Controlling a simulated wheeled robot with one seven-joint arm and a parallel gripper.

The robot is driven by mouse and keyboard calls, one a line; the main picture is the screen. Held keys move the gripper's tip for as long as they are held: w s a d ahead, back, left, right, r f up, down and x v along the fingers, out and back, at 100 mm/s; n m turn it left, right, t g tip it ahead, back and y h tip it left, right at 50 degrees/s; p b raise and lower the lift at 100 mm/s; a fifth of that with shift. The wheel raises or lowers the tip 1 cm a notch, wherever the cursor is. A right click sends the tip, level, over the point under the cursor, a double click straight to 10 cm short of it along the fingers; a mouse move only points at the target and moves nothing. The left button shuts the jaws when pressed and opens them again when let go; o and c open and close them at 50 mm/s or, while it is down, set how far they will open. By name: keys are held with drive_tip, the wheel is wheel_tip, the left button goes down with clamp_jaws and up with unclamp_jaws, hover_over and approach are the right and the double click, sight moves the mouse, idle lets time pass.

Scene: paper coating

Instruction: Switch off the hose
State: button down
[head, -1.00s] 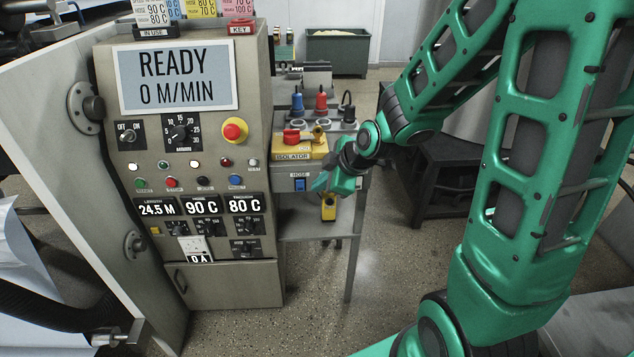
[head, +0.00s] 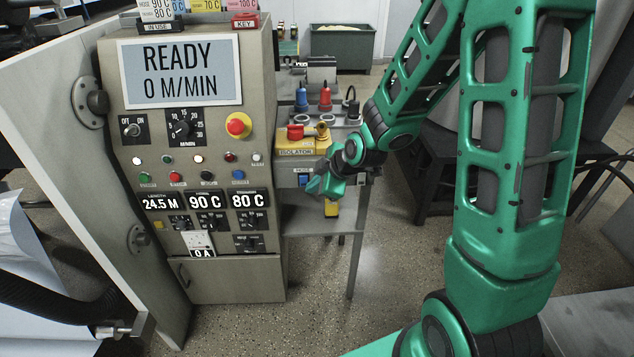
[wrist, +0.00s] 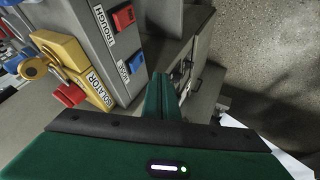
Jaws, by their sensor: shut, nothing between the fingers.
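The hose switch is a small blue rocker (head: 304,180) on the grey front panel of the side bench, under a HOSE label. In the wrist view the blue rocker (wrist: 136,64) lies just left of and beyond my fingertips. My gripper (head: 311,186) is green, with its fingers shut and empty, close to the switch at its lower right in the head view. The shut fingers also show in the wrist view (wrist: 160,78). A small gap seems to separate them from the rocker; contact is not clear. Which way the rocker is set cannot be told.
A red TROUGH rocker (wrist: 124,17) sits beside the hose switch. The yellow ISOLATOR box (head: 301,144) with a red handle (wrist: 70,94) is near the switch. The control console (head: 190,215) stands to the left, its display reading READY. Open floor (head: 395,250) lies right of the bench.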

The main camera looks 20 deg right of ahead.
sight(301, 178)
drive_tip(key=w+f, duration=0.2)
drive_tip(key=w, duration=0.3)
drive_tip(key=shift+w+f, duration=0.1)
drive_tip(key=shift+f, duration=0.3)
drive_tip(key=shift+w+d+r, duration=0.1)
drive_tip(key=shift+w+d, duration=0.05)
drive_tip(key=shift+w, duration=0.3)
drive_tip(key=shift+w+r, duration=0.1)
drive_tip(key=shift+w, duration=0.15)
drive_tip(key=shift+d, duration=0.1)
drive_tip(key=shift+r, duration=0.15)
drive_tip(key=shift+r, duration=0.65)
